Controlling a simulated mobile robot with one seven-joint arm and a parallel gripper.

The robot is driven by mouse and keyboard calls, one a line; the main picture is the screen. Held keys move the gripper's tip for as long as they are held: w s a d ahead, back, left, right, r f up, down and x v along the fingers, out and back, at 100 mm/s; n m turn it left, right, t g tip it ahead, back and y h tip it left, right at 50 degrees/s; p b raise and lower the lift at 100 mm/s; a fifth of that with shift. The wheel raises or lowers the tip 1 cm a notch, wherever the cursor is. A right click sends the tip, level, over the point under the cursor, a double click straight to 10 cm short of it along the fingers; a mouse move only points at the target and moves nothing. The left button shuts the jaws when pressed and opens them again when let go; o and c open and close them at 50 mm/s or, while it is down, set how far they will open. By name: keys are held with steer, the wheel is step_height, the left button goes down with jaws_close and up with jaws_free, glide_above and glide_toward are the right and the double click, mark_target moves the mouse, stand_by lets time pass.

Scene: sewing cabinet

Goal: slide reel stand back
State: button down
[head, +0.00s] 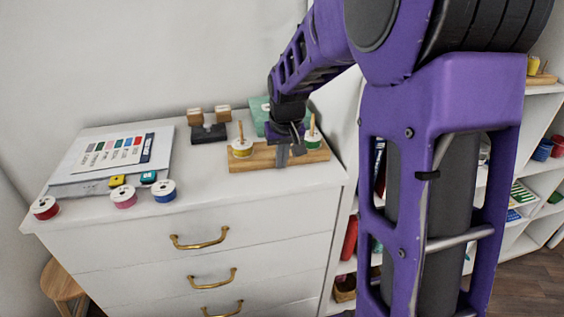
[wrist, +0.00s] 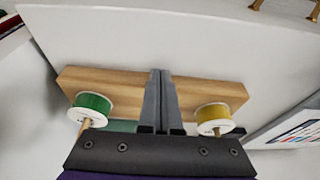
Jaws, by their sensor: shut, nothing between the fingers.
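The reel stand (head: 262,160) is a light wooden base on the white cabinet top, near its right end. It carries a yellow reel (head: 242,149) at the left and a green reel (head: 313,141) at the right, each on a peg. The wrist view shows the stand (wrist: 130,84) with the green reel (wrist: 93,104) at left and the yellow reel (wrist: 214,118) at right. My gripper (head: 282,162) is shut and empty, pointing down at the stand's front edge between the reels. Its fingers (wrist: 160,74) cover the middle of the stand; contact cannot be told.
A teal box (head: 259,108) stands behind the stand. A black holder (head: 208,135) with wooden blocks is left of it. Further left lie books with a colour card (head: 125,148). Red (head: 45,207), pink (head: 124,196) and blue (head: 163,190) reels line the front edge. Shelves stand at right.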

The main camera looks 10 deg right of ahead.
steer(key=w+p, duration=0.1)
steer(key=w, duration=0.4)
stand_by(0.3)
